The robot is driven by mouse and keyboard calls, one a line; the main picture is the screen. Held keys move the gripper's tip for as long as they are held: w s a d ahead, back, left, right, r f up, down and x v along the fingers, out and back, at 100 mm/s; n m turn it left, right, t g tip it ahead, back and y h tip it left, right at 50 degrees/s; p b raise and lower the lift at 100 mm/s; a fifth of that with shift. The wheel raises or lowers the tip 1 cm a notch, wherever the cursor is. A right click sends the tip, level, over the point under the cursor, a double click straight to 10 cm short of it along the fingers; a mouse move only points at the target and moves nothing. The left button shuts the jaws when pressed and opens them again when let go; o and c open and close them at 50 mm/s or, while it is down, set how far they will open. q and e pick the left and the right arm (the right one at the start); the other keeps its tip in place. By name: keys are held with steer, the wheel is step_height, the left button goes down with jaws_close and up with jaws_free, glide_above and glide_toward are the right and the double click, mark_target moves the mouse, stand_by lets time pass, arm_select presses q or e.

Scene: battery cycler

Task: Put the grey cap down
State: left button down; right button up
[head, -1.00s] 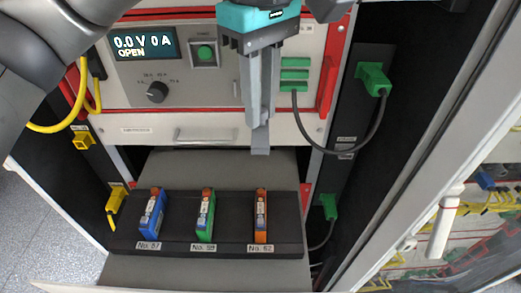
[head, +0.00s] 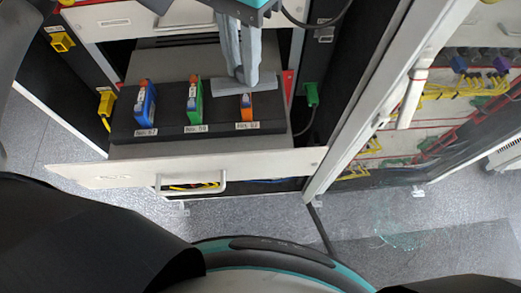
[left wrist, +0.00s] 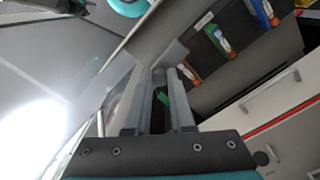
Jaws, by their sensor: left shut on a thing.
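The grey cap (head: 229,87) is a flat light grey piece held at the fingertips of my left gripper (head: 241,77). My left gripper comes down from the top of the head view and is shut on the cap. In that view the cap overlaps the back right of the black rack and is just behind the orange cell; whether it touches anything I cannot tell. In the left wrist view the left gripper (left wrist: 157,78) points away from the camera, with the grey cap (left wrist: 170,55) dimly visible at its tips. My right gripper is not in view.
The black rack (head: 165,130) holds a blue cell (head: 145,104), a green cell (head: 194,103) and an orange cell (head: 246,107). It sits on an open drawer with a white front (head: 120,175). A cabinet post (head: 375,95) stands to the right.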

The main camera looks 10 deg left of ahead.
arm_select(q)
steer(key=shift+s+f+m, duration=0.15)
steer(key=shift+s+m, duration=0.05)
steer(key=shift+m, duration=0.1)
steer(key=shift+f, duration=0.4)
step_height(320, 180, down, 19)
steer(key=shift+r+p, duration=0.2)
steer(key=shift+p, duration=0.85)
steer(key=shift+f, duration=0.4)
steer(key=shift+f, duration=0.15)
steer(key=c, duration=0.8)
jaws_free()
